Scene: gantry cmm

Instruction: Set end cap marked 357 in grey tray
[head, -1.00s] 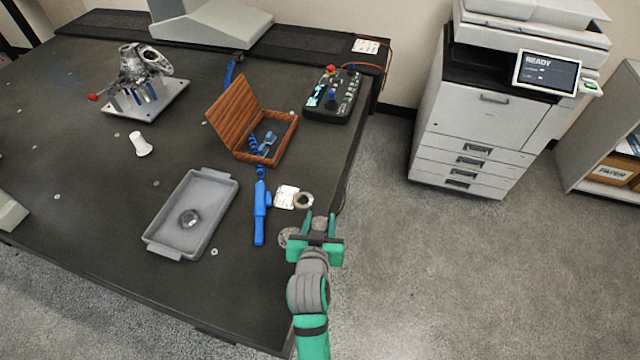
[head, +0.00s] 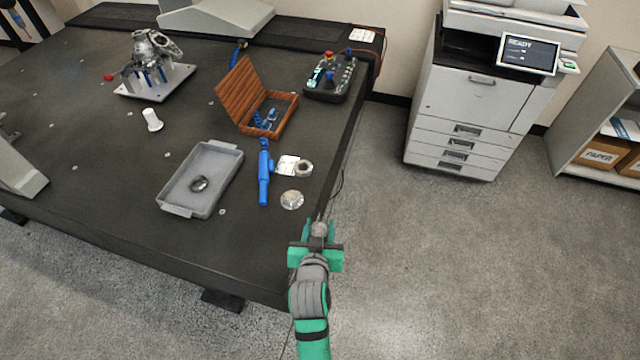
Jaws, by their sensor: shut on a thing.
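My gripper (head: 318,231) is off the table's front right edge, over the floor, shut on a small round grey metal part (head: 319,229). The fingers hide much of that part, and no marking on it is readable, so I cannot tell whether it is end cap 357. The grey tray (head: 222,152) lies on the table, left of and beyond my gripper. A dark grey round part (head: 200,184) lies inside the tray. A round metal disc (head: 292,199) lies on the table near the right edge, apart from my gripper; its marking is unreadable.
A blue tool (head: 264,178) lies between tray and disc, with a ring (head: 304,168) and white label (head: 287,165) nearby. An open wooden box (head: 240,99), control pendant (head: 330,80), white cup-like piece (head: 152,120) and metal fixture (head: 155,82) stand farther back.

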